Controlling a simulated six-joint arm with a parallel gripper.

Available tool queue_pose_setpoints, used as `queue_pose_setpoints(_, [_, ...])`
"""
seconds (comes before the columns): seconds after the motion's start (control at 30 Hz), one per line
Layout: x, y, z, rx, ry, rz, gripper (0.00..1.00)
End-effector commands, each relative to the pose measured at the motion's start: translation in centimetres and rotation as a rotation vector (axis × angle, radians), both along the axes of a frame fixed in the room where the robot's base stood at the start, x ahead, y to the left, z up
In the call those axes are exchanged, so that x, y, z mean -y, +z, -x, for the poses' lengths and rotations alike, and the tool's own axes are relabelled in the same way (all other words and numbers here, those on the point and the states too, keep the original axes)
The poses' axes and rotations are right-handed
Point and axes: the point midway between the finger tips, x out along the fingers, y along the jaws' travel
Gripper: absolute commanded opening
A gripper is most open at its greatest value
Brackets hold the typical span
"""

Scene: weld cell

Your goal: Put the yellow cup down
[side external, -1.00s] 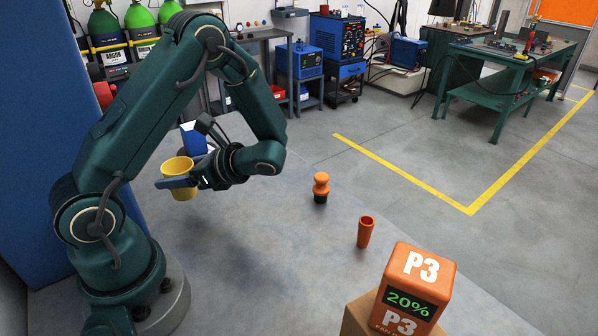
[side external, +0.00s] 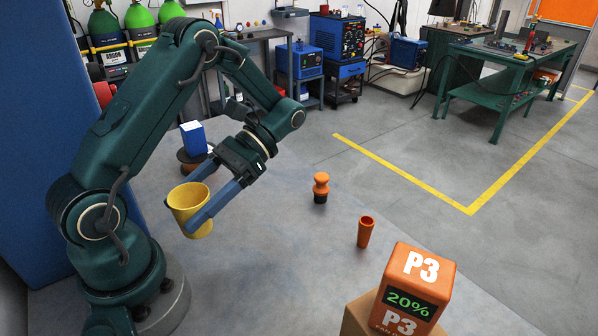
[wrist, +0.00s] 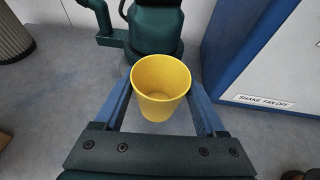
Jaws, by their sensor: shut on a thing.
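The yellow cup (side external: 186,204) is held between the two blue fingers of my gripper (side external: 203,197) in the side view. It looks empty and is tilted a little. In the wrist view the cup (wrist: 160,86) sits between the fingers of my gripper (wrist: 161,100), with its open top toward the camera. The cup appears to be above the grey surface (side external: 270,265); the exact gap beneath it cannot be told.
An orange and black knobbed object (side external: 320,187) and an orange tapered cup (side external: 365,232) stand to the right. An orange P3 box (side external: 414,288) is at front right. A blue and white box (side external: 194,138) stands behind my gripper. The middle surface is clear.

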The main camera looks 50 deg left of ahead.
Motion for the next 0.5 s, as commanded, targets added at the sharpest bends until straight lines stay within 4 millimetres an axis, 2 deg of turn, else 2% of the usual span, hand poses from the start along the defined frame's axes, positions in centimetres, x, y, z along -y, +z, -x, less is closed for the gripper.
queue_pose_setpoints(0.1, [3.0,0.5,-1.9,0.000,0.279,0.001,0.19])
queue_pose_setpoints(0.23, [5.4,1.6,-5.0,0.003,0.578,0.001,0.19])
queue_pose_setpoints(0.37, [6.3,2.9,-8.5,0.005,0.828,0.001,0.19])
queue_pose_setpoints(0.5, [5.6,3.9,-11.5,0.004,1.023,0.002,0.19])
